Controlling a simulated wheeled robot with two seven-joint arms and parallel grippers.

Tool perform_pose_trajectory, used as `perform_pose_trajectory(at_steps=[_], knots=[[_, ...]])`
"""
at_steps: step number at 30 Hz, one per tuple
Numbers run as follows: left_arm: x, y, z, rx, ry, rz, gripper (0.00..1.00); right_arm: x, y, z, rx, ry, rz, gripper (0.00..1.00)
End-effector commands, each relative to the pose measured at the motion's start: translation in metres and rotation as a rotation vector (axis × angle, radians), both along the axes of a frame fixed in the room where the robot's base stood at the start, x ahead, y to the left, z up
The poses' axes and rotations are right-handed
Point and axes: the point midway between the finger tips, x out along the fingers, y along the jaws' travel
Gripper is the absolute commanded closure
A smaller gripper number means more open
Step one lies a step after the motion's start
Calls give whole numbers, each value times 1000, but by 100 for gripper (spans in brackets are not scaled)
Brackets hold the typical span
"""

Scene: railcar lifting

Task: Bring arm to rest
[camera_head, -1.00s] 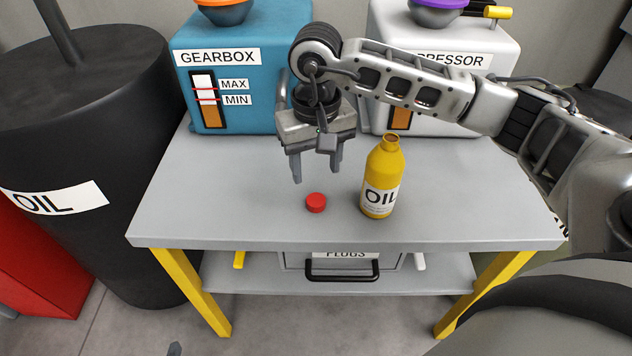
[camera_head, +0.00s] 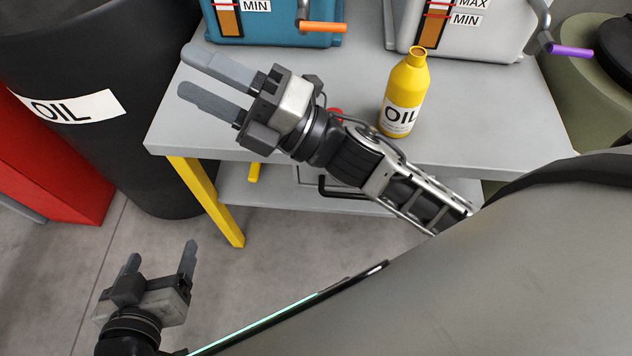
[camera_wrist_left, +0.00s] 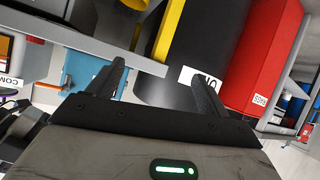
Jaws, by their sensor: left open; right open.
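My right gripper (camera_head: 187,70) is open and empty, stretched toward the left over the table's left part in the head view. My left gripper (camera_head: 160,252) is open and empty, low at the left, above the floor and apart from the table. Its open fingers also show in the left wrist view (camera_wrist_left: 158,74). The yellow oil bottle (camera_head: 405,95) stands upright and uncapped on the grey table (camera_head: 480,130). The red cap (camera_head: 336,112) lies on the table, mostly hidden behind my right arm.
The blue gearbox (camera_head: 275,30) and the white compressor (camera_head: 470,35) stand at the table's back. A black oil drum (camera_head: 130,150) and a red container (camera_head: 55,165) stand at the left. Grey floor (camera_head: 270,260) is open before the table.

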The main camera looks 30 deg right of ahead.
Motion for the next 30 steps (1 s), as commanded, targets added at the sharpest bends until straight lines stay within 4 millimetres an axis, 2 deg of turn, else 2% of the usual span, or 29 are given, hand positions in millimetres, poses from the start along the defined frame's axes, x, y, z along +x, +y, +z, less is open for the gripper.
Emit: perform_pose_trajectory(at_steps=[1,2,3,6,9,11,14,16,21,30], knots=[[0,0,0,0,1,0,21,8,-23,-31,187,320,-58,48],[-1,0,0,-1,1,0,21,11,-36,-52,297,497,-90,48],[-1,0,0,0,2,0,21,9,-52,-81,441,717,-132,48],[-1,0,0,0,2,0,21,-14,-80,-150,763,1169,-236,48],[-1,0,0,0,2,0,21,-44,-92,-193,987,1448,-315,48],[-1,0,0,0,2,0,21,-59,-95,-209,1071,1548,-348,48],[-1,0,7,0,3,0,21,-71,-97,-215,1142,1633,-380,48],[-2,0,21,5,10,0,21,-73,-98,-207,1153,1657,-398,48],[-2,4,32,33,57,3,21,-74,-100,-188,1133,1678,-441,48],[-2,6,29,46,73,5,21,-74,-102,-193,1120,1687,-464,48]])
